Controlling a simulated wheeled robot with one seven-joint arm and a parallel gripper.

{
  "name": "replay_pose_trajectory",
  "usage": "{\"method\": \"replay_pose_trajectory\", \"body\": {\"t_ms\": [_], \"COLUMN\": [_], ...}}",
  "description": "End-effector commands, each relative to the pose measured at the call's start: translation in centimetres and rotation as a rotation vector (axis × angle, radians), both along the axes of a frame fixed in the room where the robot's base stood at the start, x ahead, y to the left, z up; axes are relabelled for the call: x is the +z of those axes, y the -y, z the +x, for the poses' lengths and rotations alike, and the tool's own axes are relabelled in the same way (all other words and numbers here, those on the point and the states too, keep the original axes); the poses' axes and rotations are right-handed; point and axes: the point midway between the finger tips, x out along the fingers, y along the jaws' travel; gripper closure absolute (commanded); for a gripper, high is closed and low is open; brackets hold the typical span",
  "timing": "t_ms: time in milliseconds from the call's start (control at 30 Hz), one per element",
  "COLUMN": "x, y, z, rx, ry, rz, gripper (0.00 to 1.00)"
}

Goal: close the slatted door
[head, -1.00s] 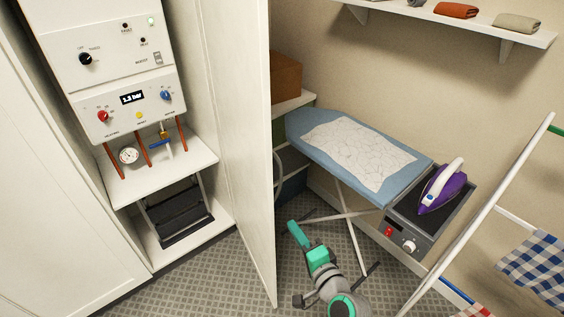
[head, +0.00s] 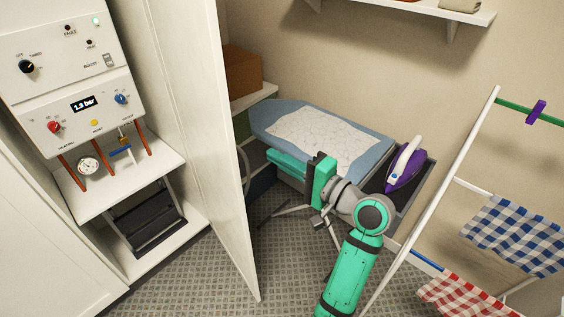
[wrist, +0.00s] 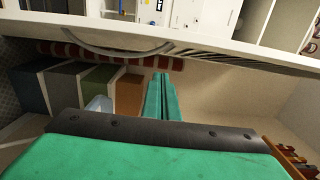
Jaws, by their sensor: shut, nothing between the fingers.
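The slatted door (head: 205,120) is white and stands open, swung out from the cupboard. The head view shows its plain inner face. In the wrist view the door (wrist: 215,48) crosses the top nearly edge-on, with dark slats at right and a curved bar handle (wrist: 110,48). Part of the handle (head: 245,165) shows past the door's edge in the head view. My gripper (head: 270,158) is shut and empty, right of the door on its handle side, pointing left. In the wrist view its fingertips (wrist: 160,76) point towards the door; I cannot tell if they touch it.
An ironing board (head: 375,145) with a purple iron (head: 405,168) stands behind my arm. A drying rack (head: 440,195) with checked cloths is at right. Patterned floor (head: 200,275) is clear below the door.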

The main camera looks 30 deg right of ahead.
Motion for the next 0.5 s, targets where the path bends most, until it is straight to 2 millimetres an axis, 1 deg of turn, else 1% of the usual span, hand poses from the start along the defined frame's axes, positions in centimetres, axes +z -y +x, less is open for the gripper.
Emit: {"method": "replay_pose_trajectory", "body": {"t_ms": [33, 300, 400, 500], "x": [0.0, 0.0, -0.1, -0.1], "y": [-0.6, -2.3, -3.9, -4.9], "z": [1.0, 5.6, 5.4, 5.2], "rx": [0.006, 0.003, 0.003, 0.0], "ry": [-0.001, 0.0, -0.001, -0.001], "rz": [0.0, 0.0, -0.001, -0.001], "gripper": [1.0, 1.0, 1.0, 1.0]}}
